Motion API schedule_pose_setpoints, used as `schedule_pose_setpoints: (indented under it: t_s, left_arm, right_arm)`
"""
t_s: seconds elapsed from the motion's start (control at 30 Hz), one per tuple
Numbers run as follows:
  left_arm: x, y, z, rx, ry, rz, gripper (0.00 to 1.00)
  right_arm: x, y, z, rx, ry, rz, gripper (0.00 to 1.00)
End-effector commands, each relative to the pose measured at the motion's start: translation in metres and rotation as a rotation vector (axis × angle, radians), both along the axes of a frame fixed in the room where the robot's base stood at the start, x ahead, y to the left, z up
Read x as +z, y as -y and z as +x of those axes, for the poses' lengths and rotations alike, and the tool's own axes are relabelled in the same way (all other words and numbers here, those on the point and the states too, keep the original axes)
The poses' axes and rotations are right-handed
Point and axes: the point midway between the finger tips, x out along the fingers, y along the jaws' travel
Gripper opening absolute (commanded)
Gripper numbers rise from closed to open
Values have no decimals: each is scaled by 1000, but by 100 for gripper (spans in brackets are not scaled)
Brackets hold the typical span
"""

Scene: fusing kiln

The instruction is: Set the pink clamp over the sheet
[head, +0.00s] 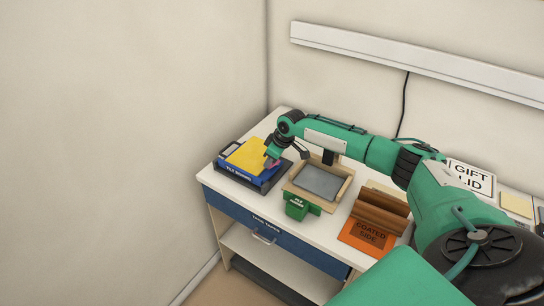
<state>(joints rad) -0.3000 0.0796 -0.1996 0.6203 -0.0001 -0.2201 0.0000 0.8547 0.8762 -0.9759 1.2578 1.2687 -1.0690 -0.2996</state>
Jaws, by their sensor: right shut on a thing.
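My right gripper (274,160) points down at the right side of a blue block with white lettering (240,172). It is shut on a small pink thing, the pink clamp (270,165), of which only a little shows. A yellow sheet (246,157) lies on the blue block, just left of the gripper. I cannot tell whether the clamp touches the sheet or the block. A flat grey sheet (320,182) lies in a light wooden frame (296,183) to the right. My left gripper is not in view.
The blue block is on a dark tray (266,186). Brown ridged pieces (381,208) rest by an orange sheet (366,238). A GIFT LID sign (470,178) is at the back right. My right arm spans the table's back.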

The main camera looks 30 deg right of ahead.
Motion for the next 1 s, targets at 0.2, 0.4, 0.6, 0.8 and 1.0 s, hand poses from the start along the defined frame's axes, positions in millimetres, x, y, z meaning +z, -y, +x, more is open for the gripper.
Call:
schedule_pose_setpoints:
  t_s: [0.2,0.4,0.6,0.8,1.0]
  left_arm:
    - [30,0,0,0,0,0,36]
    - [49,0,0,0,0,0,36]
    - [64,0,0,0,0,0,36]
    - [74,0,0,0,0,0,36]
    - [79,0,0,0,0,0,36]
  right_arm:
    - [6,-3,9,-202,-1,3,0]
    - [5,-3,17,-393,0,2,0]
    - [4,-1,24,-575,0,3,0]
    - [3,1,30,-725,-1,1,0]
    - [3,4,35,-830,1,2,0]
